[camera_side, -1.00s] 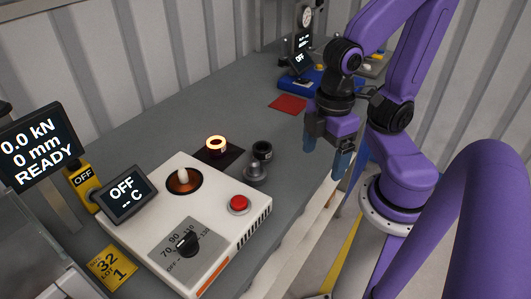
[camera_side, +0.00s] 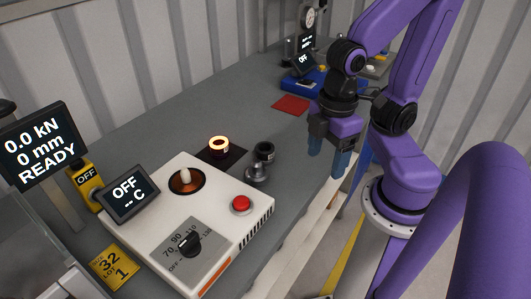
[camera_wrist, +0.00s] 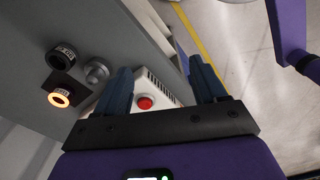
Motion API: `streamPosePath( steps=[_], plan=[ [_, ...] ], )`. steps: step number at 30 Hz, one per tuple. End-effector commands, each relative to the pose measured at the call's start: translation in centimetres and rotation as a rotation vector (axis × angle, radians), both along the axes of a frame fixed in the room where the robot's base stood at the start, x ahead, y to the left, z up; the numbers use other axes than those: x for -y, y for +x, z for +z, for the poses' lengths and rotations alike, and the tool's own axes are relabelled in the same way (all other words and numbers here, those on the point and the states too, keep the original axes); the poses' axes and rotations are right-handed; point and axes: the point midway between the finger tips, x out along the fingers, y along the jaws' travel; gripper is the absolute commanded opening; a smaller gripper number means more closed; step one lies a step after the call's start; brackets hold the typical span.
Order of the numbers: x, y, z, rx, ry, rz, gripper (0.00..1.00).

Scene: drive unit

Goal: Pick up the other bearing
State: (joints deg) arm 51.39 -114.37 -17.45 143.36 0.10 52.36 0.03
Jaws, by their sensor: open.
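A dark ring-shaped bearing (camera_side: 265,149) stands on the grey bench beside a grey metal stepped part (camera_side: 257,172). In the wrist view the dark bearing (camera_wrist: 61,57) shows a pale marked rim and open bore. A second ring (camera_side: 219,144), glowing orange-white on top, sits on a dark square mat (camera_side: 233,159); it also shows in the wrist view (camera_wrist: 60,98). My gripper (camera_side: 328,164) points down near the bench's front edge, right of both rings and apart from them. Its blue fingers (camera_wrist: 160,75) are spread and hold nothing.
A white heater box (camera_side: 213,225) with a red button (camera_side: 241,204), a dial and a screen reading OFF stands left of the rings. A red mat (camera_side: 290,104) and blue equipment (camera_side: 303,85) lie farther back. Bench between rings and red mat is clear.

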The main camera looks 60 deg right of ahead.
Motion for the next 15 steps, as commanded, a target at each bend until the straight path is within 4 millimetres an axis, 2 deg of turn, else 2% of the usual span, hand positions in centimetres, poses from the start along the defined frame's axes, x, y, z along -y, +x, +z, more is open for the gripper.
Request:
streamPosePath(
  steps=[8, 15],
  plan=[
    [0.0, 0.1, 0.0, -0.002, -0.002, -0.008, 0.71],
    [1.0, 2.0, -0.9, -0.062, -0.039, -0.175, 0.71]
  ],
)
